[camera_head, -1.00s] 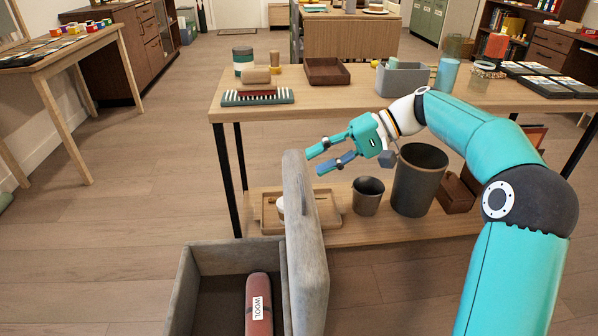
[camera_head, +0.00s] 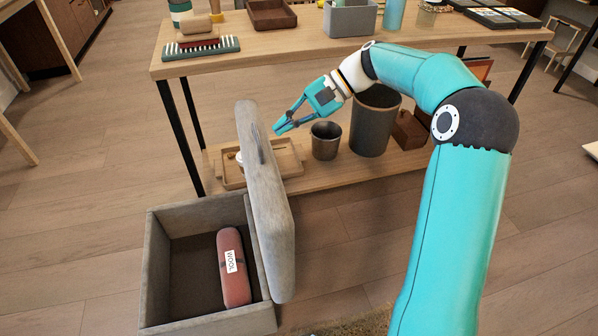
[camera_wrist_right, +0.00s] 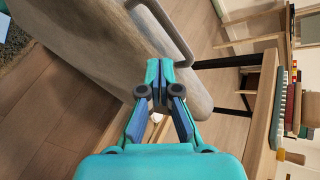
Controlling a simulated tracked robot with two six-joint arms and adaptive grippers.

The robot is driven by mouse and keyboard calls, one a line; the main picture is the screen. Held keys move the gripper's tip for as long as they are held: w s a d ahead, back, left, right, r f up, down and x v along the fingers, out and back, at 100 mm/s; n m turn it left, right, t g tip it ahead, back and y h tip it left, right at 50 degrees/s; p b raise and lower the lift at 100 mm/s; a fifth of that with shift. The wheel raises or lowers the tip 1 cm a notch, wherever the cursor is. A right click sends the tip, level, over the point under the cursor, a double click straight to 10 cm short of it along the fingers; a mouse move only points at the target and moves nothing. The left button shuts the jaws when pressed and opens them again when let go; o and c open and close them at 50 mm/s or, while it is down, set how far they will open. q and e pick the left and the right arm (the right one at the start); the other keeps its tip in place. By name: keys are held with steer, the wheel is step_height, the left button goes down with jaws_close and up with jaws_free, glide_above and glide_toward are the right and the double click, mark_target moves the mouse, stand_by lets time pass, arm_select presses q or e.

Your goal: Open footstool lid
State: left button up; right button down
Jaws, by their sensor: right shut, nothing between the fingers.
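The grey footstool (camera_head: 158,262) stands open on the floor at the lower left of the head view. Its lid (camera_head: 272,225) stands up on edge along the box's right side, with a handle (camera_head: 256,143) on its face. A pink roll labelled WOOL (camera_head: 233,268) lies inside the box. My right gripper (camera_head: 279,129) is shut and empty, just right of the lid's upper part. In the right wrist view the shut fingers (camera_wrist_right: 166,66) show in front of the lid (camera_wrist_right: 100,45) and its handle (camera_wrist_right: 165,30). I cannot tell whether they touch it. My left gripper is not in view.
A wooden table (camera_head: 290,48) stands behind the footstool. Its lower shelf (camera_head: 340,168) holds a tray (camera_head: 288,150), a small pot (camera_head: 325,140) and a dark bin (camera_head: 375,120). A striped item (camera_head: 201,47) lies on the tabletop. The floor left of the footstool is clear.

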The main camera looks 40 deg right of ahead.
mark_target(263, 195)
steer(key=s+d+r+m+g+h+p, duration=0.1)
steer(key=s+d+r+m+h+p, duration=0.15)
steer(key=s+m+p, duration=1.15)
steer(key=w+a+f+n, duration=0.2)
steer(key=a+f, duration=0.4)
steer(key=a, duration=0.3)
steer(key=shift+f+n+y, duration=0.15)
steer(key=shift+n+y, duration=0.3)
steer(key=shift+n, duration=0.05)
